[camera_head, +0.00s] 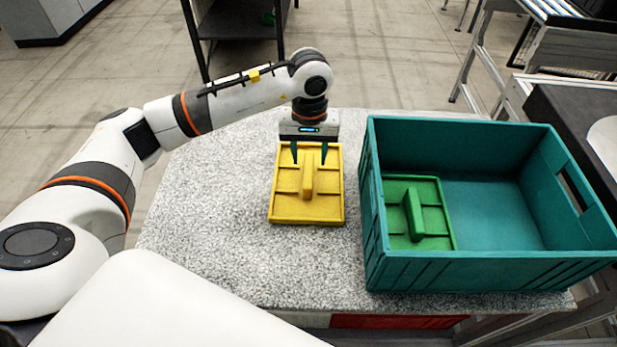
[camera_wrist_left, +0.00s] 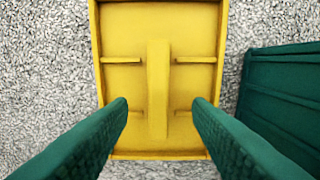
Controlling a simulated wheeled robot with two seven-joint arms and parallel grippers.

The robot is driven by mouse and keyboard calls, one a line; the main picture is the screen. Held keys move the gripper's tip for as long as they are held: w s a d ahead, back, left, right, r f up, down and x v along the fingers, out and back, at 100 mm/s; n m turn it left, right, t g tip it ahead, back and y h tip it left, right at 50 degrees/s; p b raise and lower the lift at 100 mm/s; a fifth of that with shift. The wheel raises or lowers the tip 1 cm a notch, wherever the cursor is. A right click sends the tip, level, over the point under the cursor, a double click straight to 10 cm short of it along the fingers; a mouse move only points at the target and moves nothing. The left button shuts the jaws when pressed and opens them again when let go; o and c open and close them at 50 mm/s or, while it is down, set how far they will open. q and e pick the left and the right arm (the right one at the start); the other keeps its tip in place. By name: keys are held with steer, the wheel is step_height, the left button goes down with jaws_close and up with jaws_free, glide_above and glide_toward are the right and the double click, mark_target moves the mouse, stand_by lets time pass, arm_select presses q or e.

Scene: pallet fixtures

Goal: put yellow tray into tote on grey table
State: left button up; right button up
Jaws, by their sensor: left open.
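The yellow tray (camera_head: 290,208) lies flat on the speckled grey table (camera_head: 210,210), with a raised handle along its middle. It also shows in the left wrist view (camera_wrist_left: 135,25). My left gripper (camera_head: 310,160) is open above the far half of the tray. In the left wrist view its two green fingers (camera_wrist_left: 160,108) stand on either side of the handle, with gaps to it. The teal tote (camera_head: 480,272) stands on the table to the right of the tray. A green tray (camera_head: 435,205) lies inside the tote on its left side. My right gripper is not in view.
The tote's left wall stands close to the yellow tray's right side, with a narrow strip of table between. The right part of the tote floor (camera_head: 495,210) is bare. The table left of the tray is clear. A dark shelf (camera_head: 240,25) and a conveyor frame (camera_head: 560,45) stand behind.

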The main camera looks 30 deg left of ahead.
mark_target(308, 171)
arm_select(q)
steer(key=shift+f, duration=0.4)
steer(key=f, duration=0.2)
steer(key=f+p, duration=0.1)
steer(key=f, duration=0.2)
steer(key=shift+s+p, duration=0.2)
steer(key=shift+p, duration=0.1)
steer(key=shift+f, duration=0.2)
steer(key=shift+r, duration=0.1)
jaws_close()
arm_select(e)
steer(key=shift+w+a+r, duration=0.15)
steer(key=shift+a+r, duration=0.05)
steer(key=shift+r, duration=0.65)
